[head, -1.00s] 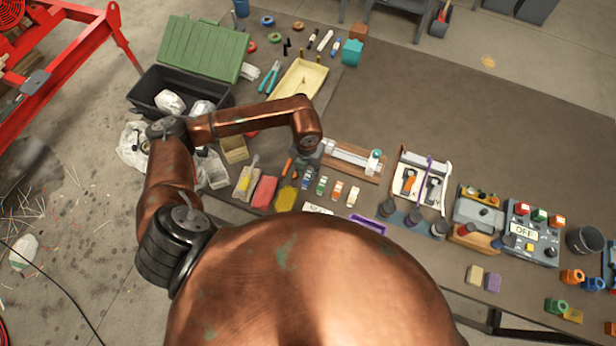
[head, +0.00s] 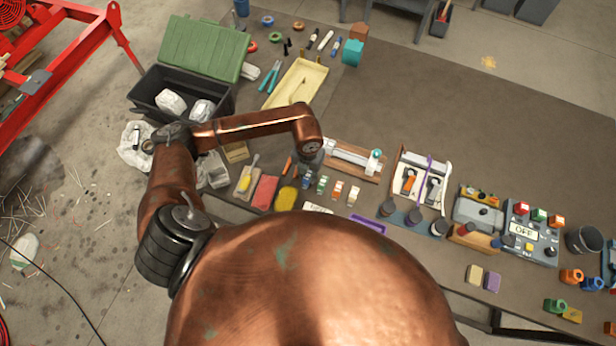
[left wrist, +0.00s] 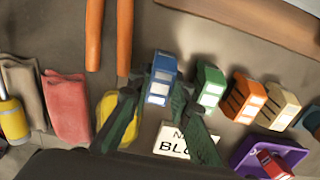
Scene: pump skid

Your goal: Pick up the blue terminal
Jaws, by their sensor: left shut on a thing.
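The blue terminal (left wrist: 160,80) is a small blue block with pale faces. In the left wrist view it is between the two dark fingers of my left gripper (left wrist: 158,100), which is shut on it. In the head view, my left gripper (head: 309,163) points down at the left end of the terminal row, with the blue terminal (head: 307,181) partly showing below it. I cannot tell whether the terminal is clear of the table. My right gripper is not in view.
Green (left wrist: 209,86), orange (left wrist: 243,98) and cream (left wrist: 279,104) terminals stand in a row to the right. A label card (left wrist: 184,143), a yellow piece (left wrist: 108,105) and orange handles (left wrist: 124,38) are close by. A purple tray (head: 368,224) lies nearer the table's front edge.

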